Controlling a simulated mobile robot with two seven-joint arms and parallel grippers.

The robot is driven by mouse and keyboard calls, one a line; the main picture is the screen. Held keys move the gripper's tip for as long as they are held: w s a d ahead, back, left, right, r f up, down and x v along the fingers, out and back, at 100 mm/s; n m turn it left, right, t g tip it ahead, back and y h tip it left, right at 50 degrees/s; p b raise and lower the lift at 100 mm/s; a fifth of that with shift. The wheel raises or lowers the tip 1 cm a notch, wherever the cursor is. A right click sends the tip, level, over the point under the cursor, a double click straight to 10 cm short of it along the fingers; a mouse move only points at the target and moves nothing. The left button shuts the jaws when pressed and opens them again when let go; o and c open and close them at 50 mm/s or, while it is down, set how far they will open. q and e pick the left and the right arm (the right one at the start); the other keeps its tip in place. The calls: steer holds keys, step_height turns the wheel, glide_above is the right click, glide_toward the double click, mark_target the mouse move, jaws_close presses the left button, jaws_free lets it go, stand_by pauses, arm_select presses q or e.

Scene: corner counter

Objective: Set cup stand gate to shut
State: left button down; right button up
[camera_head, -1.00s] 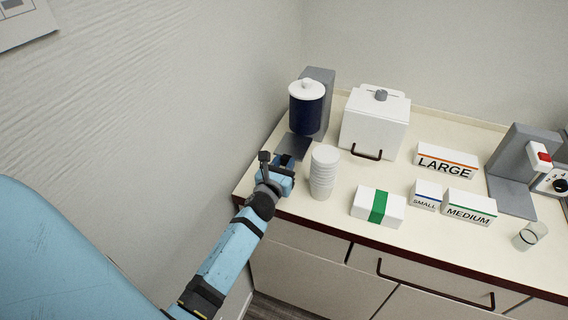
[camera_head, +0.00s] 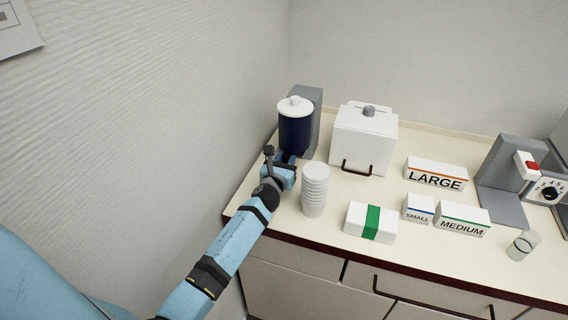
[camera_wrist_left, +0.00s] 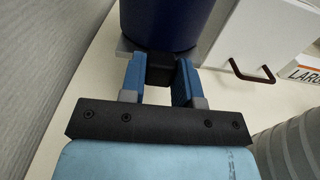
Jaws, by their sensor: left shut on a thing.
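A dark blue canister (camera_head: 295,132) with a white lid stands against a grey stand (camera_head: 316,118) at the back left of the counter. My left gripper (camera_head: 288,163) is just in front of the canister. In the left wrist view, its two blue fingers (camera_wrist_left: 160,75) are shut on a small black block (camera_wrist_left: 160,66) below and in front of the canister (camera_wrist_left: 165,22). I cannot tell whether this block is the gate's handle, and the gate's position is hidden. My right gripper is not in view.
A stack of white cups (camera_head: 315,190) stands close to the right of my left gripper. A white lidded box (camera_head: 362,140) is behind it. Boxes marked LARGE (camera_head: 437,174), SMALL (camera_head: 418,209) and MEDIUM (camera_head: 462,219) lie to the right. The wall is close on the left.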

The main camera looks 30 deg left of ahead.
arm_select(q)
steer(key=c, duration=1)
jaws_free()
steer(key=shift+a+r, duration=0.1)
steer(key=shift+r, duration=0.15)
steer(key=shift+o, duration=0.8)
steer(key=shift+w+f, duration=0.15)
steer(key=shift+w, duration=0.05)
steer(key=shift+s+f, duration=0.1)
steer(key=shift+s, duration=0.25)
steer(key=p+v, duration=0.1)
steer(key=v, duration=1.2)
steer(key=shift+d, duration=0.25)
